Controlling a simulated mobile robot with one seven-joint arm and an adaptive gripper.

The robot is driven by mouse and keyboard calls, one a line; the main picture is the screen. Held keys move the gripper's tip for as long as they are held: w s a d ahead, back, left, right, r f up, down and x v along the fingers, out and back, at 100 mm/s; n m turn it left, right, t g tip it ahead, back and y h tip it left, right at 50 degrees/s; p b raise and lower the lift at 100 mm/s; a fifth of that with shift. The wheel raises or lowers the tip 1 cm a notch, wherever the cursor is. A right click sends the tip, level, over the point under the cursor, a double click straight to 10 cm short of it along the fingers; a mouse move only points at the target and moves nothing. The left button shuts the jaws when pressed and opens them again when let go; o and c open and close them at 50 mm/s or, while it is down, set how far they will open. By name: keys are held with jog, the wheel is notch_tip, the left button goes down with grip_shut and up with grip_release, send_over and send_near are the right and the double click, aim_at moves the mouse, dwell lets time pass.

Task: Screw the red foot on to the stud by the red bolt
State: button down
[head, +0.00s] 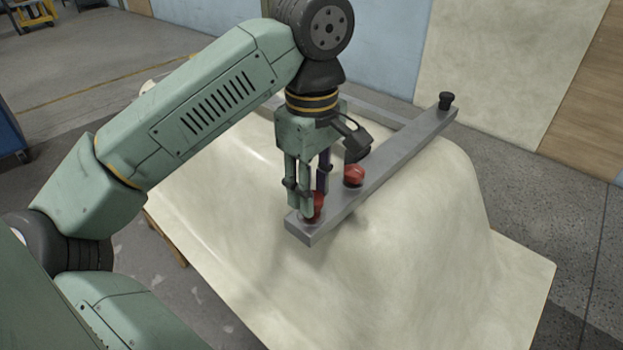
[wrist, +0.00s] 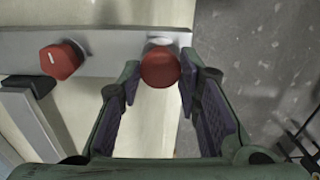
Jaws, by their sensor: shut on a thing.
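The red foot (wrist: 160,68) is a round red piece between my fingertips in the wrist view. In the head view the foot (head: 317,206) shows partly behind the fingers, at the near end of the grey bar (head: 391,158). My gripper (head: 311,203) points down and is shut on the foot. It also shows in the wrist view (wrist: 161,78), one finger on each side. The red bolt (head: 353,175) stands on the bar farther along; its faceted head with a pale mark shows at left in the wrist view (wrist: 60,62). The stud is hidden, so I cannot tell whether the foot is seated on it.
The bar lies across a cream bathtub shell (head: 400,250) with a broad flat rim. A black knob-like piece (head: 446,101) stands at the bar's far end. A second grey bar (head: 375,109) joins it from the left. Grey floor (head: 575,215) lies beyond the shell.

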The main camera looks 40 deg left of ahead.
jog(key=shift+r+m, duration=0.1)
jog(key=shift+m, duration=0.8)
jog(key=c, duration=1.1)
grip_release()
